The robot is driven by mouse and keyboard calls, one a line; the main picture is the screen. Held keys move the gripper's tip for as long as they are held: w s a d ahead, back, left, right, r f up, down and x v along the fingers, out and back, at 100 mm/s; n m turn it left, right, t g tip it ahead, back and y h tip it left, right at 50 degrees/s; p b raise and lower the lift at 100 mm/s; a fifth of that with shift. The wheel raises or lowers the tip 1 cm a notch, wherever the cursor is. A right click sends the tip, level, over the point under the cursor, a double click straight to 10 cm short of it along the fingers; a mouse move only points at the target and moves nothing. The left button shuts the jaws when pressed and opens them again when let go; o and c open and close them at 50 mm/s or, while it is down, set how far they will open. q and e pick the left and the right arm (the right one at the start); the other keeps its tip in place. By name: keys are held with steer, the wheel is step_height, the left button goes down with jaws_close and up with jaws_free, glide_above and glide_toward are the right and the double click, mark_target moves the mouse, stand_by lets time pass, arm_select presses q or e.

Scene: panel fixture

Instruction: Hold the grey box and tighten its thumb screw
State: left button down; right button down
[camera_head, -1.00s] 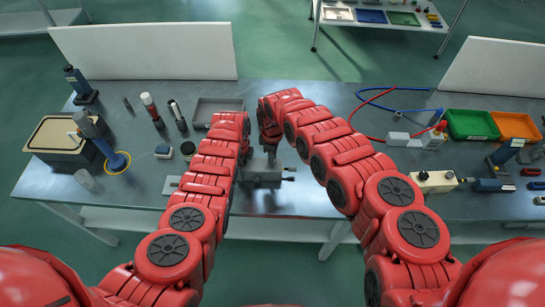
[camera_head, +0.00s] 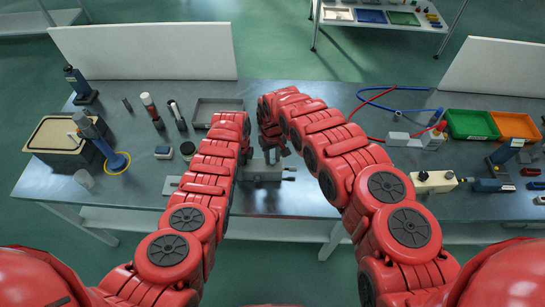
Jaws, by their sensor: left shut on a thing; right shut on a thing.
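The grey box (camera_head: 262,174) sits on the metal bench between my two arms, with a small knob or rod end sticking out at its right side. My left gripper (camera_head: 246,158) is at the left of the box, shut on it, its fingers mostly hidden by my own red arm. My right gripper (camera_head: 271,152) points down over the top of the box, shut on what appears to be the thumb screw. The screw itself is too small and covered to make out clearly.
A shallow grey tray (camera_head: 218,106) lies behind my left wrist. Bottles and a puck-like item stand left of it. Right of my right arm are a blue and red hose (camera_head: 392,110), a green bin (camera_head: 470,123) and an orange bin (camera_head: 514,126). The front bench edge is clear.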

mark_target(272, 160)
arm_select(q)
steer(key=shift+s+d+f, duration=0.15)
steer(key=shift+s, duration=0.05)
arm_select(e)
steer(key=m, duration=0.5)
steer(key=shift+w+a+r+m, duration=0.15)
steer(key=shift+w+r+m, duration=0.05)
steer(key=shift+m, duration=0.1)
steer(key=m, duration=0.5)
steer(key=shift+m, duration=0.6)
steer(key=c, duration=0.9)
jaws_free()
steer(key=shift+c, duration=0.2)
steer(key=o, duration=0.3)
steer(key=shift+s, duration=0.15)
steer(key=shift+o, duration=0.2)
arm_select(q)
steer(key=shift+w+a, duration=0.15)
steer(key=shift+a, duration=0.05)
arm_select(e)
step_height(272, 160, up, 12)
